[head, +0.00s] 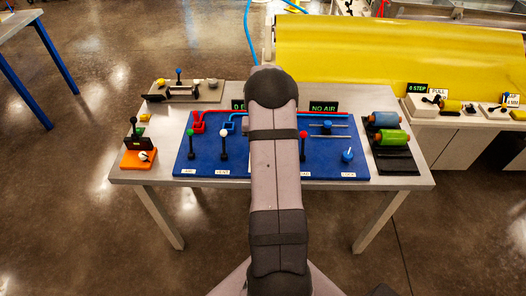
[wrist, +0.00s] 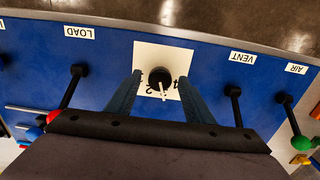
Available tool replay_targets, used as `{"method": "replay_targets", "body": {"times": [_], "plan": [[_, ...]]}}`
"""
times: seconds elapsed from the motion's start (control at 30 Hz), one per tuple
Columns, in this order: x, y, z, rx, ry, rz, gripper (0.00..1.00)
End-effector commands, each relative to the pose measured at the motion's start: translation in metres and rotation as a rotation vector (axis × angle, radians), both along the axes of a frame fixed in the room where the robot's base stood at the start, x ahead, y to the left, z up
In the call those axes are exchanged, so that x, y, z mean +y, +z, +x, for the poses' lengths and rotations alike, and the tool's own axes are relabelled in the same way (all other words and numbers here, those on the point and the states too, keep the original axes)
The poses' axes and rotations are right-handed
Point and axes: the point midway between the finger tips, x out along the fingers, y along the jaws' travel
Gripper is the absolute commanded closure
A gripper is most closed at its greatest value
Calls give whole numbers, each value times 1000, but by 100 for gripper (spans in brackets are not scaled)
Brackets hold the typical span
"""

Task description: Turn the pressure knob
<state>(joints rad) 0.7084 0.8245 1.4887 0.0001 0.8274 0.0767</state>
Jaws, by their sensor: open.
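The pressure knob (wrist: 160,76) shows in the wrist view as a black round knob with a white pointer. It sits on a white square plate (wrist: 147,52) with printed numbers, partly hidden, on the blue panel (wrist: 212,62). My gripper (wrist: 160,80) is open, with one finger on each side of the knob. Gaps show between the fingers and the knob; I cannot tell how deep the fingertips reach. In the head view the blue panel (head: 263,177) lies on the table, and my own arm hides the knob and the gripper.
Near the knob stand the VENT lever (wrist: 235,105), the AIR lever with a green ball (wrist: 300,143) and the LOAD lever (wrist: 72,85). A blue LOCK handle (head: 347,155) is at the panel's right. A sign (head: 323,106) reads NO AIR. Rollers (head: 388,137) stand right of the panel.

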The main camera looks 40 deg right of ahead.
Motion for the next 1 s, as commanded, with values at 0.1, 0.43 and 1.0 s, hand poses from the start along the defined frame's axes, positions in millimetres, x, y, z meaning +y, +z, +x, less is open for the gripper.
{"method": "replay_targets", "body": {"times": [0.1,0.43,1.0], "plan": [[0,3,0,-1,0,-1,53],[-1,42,1,-4,0,-4,53],[0,74,0,0,0,0,53]]}}
